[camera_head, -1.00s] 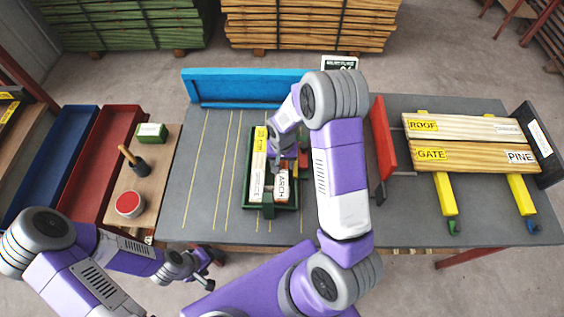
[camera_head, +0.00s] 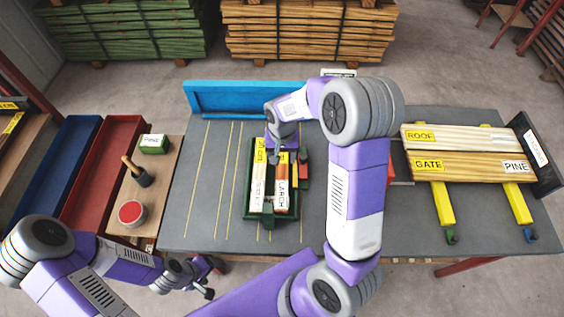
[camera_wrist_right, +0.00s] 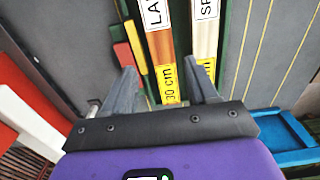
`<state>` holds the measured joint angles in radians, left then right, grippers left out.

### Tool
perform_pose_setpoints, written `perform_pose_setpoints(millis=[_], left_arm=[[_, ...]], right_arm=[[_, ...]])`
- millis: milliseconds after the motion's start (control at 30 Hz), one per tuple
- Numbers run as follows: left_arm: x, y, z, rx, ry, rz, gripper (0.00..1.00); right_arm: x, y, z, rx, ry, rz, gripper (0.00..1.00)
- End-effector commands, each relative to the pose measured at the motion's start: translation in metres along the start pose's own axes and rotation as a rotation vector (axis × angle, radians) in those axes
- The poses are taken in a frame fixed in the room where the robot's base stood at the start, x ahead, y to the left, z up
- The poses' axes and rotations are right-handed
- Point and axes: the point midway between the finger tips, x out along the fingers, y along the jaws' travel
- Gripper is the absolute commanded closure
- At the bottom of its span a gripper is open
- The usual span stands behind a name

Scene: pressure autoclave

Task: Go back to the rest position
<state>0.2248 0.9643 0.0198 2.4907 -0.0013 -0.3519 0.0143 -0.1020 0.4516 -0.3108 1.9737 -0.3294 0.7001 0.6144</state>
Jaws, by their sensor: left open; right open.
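My right gripper (camera_head: 284,158) is open and empty over the far part of the green tray (camera_head: 247,190). In the right wrist view its two fingers (camera_wrist_right: 163,85) spread above the near ends of the labelled boards, with nothing between them that looks gripped. The tray holds a pale board (camera_head: 258,186) and a darker board labelled LARCH (camera_head: 282,185), lying side by side. Yellow length labels show at their far ends. My left gripper (camera_head: 210,278) is open and empty beside the front edge of the grey table, low at the left.
A blue upright panel (camera_head: 245,97) stands along the back edge. Boards marked GATE, PINE and ROOF (camera_head: 468,138) lie on yellow bars at right. A small side table (camera_head: 155,190) holds a green PINE block, a dark pot with a wooden handle and a red-topped tin. Left table area is clear.

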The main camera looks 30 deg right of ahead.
Motion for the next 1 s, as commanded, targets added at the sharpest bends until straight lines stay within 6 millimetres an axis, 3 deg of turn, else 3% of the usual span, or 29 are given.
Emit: perform_pose_setpoints(millis=[200,733,867,1000], left_arm=[[-0.002,0.001,0.000,0.000,0.000,0.000,0.26],[-0.003,0.001,0.000,0.000,0.000,0.000,0.26],[-0.015,0.006,0.001,0.000,0.000,0.000,0.26],[-0.040,0.015,0.002,0.000,0.000,0.000,0.26]], right_arm=[[-0.012,0.000,0.000,0.000,-0.001,0.000,0.42],[-0.013,0.000,0.000,0.000,0.000,0.000,0.42],[-0.026,0.000,0.000,0.000,0.000,0.000,0.42],[-0.053,0.000,0.000,0.000,0.000,0.000,0.42]])
